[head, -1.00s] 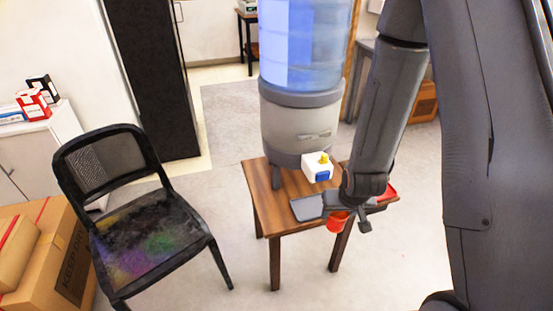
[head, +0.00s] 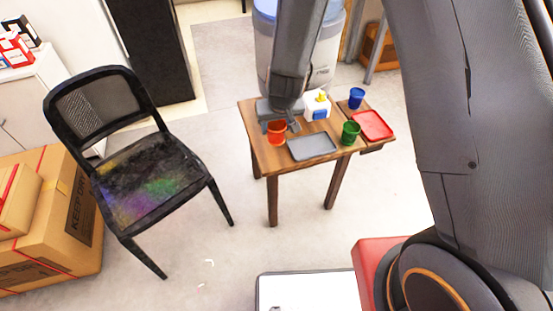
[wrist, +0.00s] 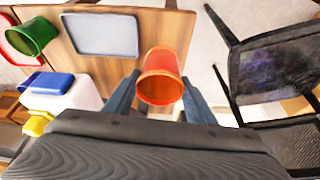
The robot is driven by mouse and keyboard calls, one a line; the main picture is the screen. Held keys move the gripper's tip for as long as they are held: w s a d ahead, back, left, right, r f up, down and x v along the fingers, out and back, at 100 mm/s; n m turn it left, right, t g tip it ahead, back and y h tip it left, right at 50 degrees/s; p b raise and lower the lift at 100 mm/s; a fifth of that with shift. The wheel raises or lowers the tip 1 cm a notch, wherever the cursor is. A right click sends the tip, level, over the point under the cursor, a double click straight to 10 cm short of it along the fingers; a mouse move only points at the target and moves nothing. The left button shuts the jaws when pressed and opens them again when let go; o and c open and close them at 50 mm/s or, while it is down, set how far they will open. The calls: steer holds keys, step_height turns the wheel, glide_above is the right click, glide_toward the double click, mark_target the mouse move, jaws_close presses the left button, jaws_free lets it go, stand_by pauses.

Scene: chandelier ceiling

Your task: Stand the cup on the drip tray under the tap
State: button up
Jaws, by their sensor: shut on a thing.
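The orange-red cup (head: 276,132) is upright near the left edge of the wooden table. My gripper (head: 281,122) is shut on it; in the wrist view the cup (wrist: 160,75) sits between the two dark fingers. I cannot tell whether its base touches the table. The grey drip tray (head: 312,147) lies flat and empty, just right of the cup. The white tap block (head: 316,106), with a blue and a yellow part, sticks out behind the tray. In the wrist view the tray (wrist: 100,34) is upper left of the cup, the tap block (wrist: 65,95) at left.
A green cup (head: 350,133) stands right of the drip tray, beside a red tray (head: 373,126). A blue cup (head: 356,97) stands farther back. The water dispenser (head: 330,45) rises behind, partly hidden by my arm. A black chair (head: 150,170) stands left of the table.

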mark_target(279, 141)
steer(key=shift+f, duration=0.1)
step_height(279, 141, down, 5)
steer(key=shift+b, duration=0.8)
steer(key=shift+f+p, duration=0.3)
steer(key=shift+f, duration=1.9)
steer(key=shift+f, duration=0.25)
steer(key=o, duration=1)
steer(key=shift+o, duration=0.2)
steer(key=shift+b+v, duration=0.45)
steer(key=shift+v, duration=3.6)
